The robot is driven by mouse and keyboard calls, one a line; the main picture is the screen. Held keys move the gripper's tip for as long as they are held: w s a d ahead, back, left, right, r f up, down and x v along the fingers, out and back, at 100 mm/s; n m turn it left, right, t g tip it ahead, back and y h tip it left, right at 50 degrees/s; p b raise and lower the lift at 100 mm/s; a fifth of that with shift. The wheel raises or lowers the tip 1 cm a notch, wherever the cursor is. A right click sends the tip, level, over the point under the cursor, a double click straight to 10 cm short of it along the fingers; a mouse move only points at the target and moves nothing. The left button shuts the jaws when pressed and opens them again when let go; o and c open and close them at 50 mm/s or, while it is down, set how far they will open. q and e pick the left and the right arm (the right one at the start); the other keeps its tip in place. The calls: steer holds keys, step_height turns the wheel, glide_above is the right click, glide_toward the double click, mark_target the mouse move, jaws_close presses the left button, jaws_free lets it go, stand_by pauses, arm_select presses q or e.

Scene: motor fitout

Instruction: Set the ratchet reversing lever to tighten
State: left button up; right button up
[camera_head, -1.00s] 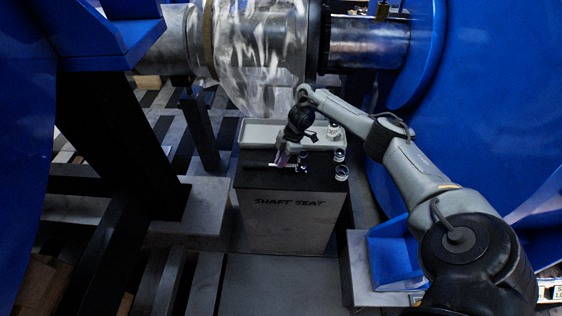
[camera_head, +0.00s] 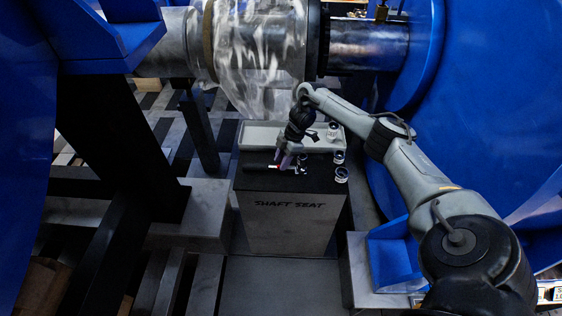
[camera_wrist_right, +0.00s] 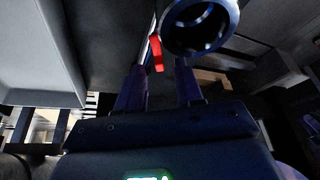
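The ratchet (camera_head: 299,170) lies on the dark top of the pedestal marked SHAFT SEAT. Its red reversing lever shows in the right wrist view (camera_wrist_right: 156,52), beside the round metal head (camera_wrist_right: 200,24). My right gripper (camera_head: 285,164) points down at the ratchet. In the right wrist view the two purple fingers (camera_wrist_right: 160,75) stand apart, with the red lever just beyond the gap between them. I cannot tell whether a finger touches the lever. Which way the lever is set cannot be made out. My left gripper is not in view.
Sockets stand on the pedestal to the right of the ratchet, one nearer (camera_head: 341,174) and one behind it (camera_head: 339,157). A pale tray (camera_head: 258,134) lies at the back of the pedestal (camera_head: 290,228). Plastic film (camera_head: 255,60) hangs on the shaft above. Large blue housings flank both sides.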

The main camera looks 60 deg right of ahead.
steer(key=p+v, duration=0.3)
steer(key=v, duration=0.6)
steer(key=shift+r, duration=0.35)
steer(key=shift+s, duration=0.1)
